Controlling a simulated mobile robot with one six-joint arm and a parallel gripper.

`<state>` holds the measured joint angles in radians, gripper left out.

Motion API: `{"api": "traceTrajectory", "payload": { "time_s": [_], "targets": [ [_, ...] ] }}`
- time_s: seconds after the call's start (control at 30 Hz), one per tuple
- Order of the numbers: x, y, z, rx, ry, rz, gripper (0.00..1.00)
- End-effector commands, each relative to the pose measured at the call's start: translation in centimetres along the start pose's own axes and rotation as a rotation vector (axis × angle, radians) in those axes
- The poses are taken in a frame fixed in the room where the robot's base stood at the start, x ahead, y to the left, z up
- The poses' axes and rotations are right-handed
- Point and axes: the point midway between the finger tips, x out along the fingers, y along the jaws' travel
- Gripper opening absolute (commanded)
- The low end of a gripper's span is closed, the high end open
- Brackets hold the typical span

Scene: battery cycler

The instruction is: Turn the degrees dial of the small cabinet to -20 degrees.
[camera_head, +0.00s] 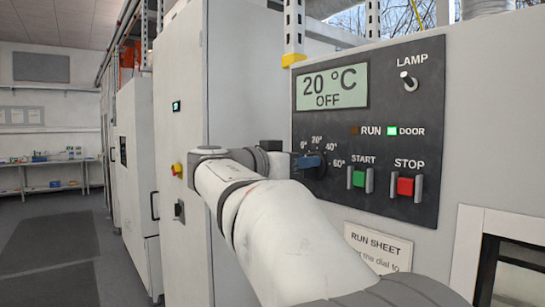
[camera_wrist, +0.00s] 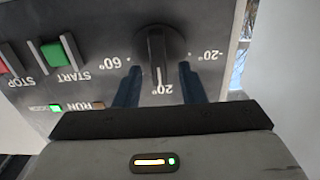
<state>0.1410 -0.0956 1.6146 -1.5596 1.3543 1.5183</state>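The degrees dial (camera_wrist: 155,45) is a black knob with a pointer on the cabinet's dark panel. In the wrist view, which shows the panel upside down, its white mark points at the 20° label. The -20° label is to the right and 60° to the left. My gripper (camera_wrist: 158,72) is open, with one blue finger on each side of the pointer and visible gaps between. In the head view, my gripper (camera_head: 309,162) is at the dial and hides most of it. The display (camera_head: 333,88) reads 20 °C OFF.
Green START (camera_head: 359,178) and red STOP (camera_head: 405,186) buttons sit right of the dial. The LAMP switch (camera_head: 408,80) is above. The DOOR light (camera_head: 392,132) is lit green. A run sheet (camera_head: 378,248) is below the panel, partly hidden by my arm.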

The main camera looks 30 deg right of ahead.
Motion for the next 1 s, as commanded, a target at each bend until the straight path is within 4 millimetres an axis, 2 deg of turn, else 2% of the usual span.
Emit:
{"api": "traceTrajectory", "payload": {
  "time_s": [0.27, 0.7, 0.77, 0.8, 1.0],
  "targets": [
    [0.1, 0.0, 0.1, -0.001, 0.0, -0.001, 0.35],
    [0.0, -0.1, 0.0, 0.0, 0.0, -0.002, 0.0],
    [0.0, -0.1, 0.0, 0.0, 0.0, -0.002, 0.0],
    [1.4, 0.2, 0.0, -0.001, 0.0, 0.005, 0.0],
    [0.2, -0.1, 0.1, -0.015, 0.0, -0.002, 0.0]
  ]
}}
